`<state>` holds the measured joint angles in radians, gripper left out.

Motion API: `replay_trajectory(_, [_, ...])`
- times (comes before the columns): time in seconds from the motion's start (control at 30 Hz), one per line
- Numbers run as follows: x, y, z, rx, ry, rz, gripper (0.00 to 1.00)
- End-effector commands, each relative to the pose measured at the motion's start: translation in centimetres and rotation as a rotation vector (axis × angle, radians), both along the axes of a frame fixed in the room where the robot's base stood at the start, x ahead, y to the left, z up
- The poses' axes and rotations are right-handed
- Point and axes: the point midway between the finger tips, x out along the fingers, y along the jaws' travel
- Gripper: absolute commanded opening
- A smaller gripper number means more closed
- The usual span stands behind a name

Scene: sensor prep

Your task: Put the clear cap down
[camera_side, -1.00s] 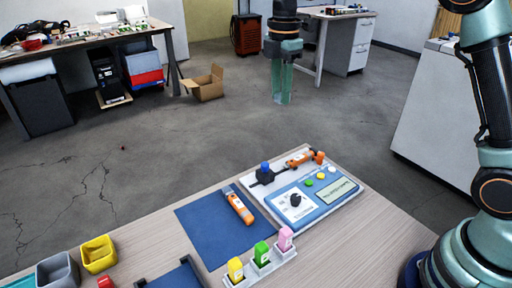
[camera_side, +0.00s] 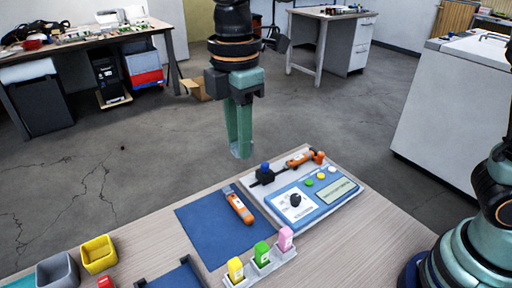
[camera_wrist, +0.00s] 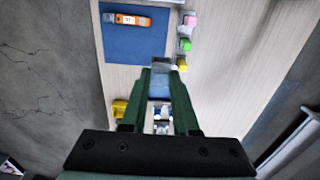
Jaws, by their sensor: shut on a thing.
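My gripper (camera_side: 240,150) hangs above the far edge of the bench in the side view, pointing down, with its green fingers close together. It is shut on the clear cap (camera_side: 241,152), a small see-through piece at the fingertips that is hard to make out. In the wrist view my gripper (camera_wrist: 162,68) reaches over the bench, with the fingertips below the blue mat (camera_wrist: 137,45). The mat (camera_side: 205,233) carries an orange sensor (camera_side: 239,207), lying flat; it also shows in the wrist view (camera_wrist: 130,19).
A panel device (camera_side: 318,197) with a second orange piece (camera_side: 300,158) stands right of the mat. Yellow, green and pink blocks (camera_side: 263,248) stand in a holder in front. A dark blue tray (camera_side: 178,278), a grey bin (camera_side: 57,271) and a yellow bin (camera_side: 98,255) are front left.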

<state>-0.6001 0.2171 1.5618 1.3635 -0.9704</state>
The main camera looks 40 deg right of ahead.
Motion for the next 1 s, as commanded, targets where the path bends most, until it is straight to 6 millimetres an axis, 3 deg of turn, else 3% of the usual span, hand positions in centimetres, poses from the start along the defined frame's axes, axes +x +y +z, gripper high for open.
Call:
replay_trajectory(0.47, [-0.2, 0.1, -6.5, -0.002, 0.003, -0.001, 0.0])
replay_trajectory(1.0, [-0.2, 0.0, -19.0, -0.003, 0.004, 0.0, 0.0])
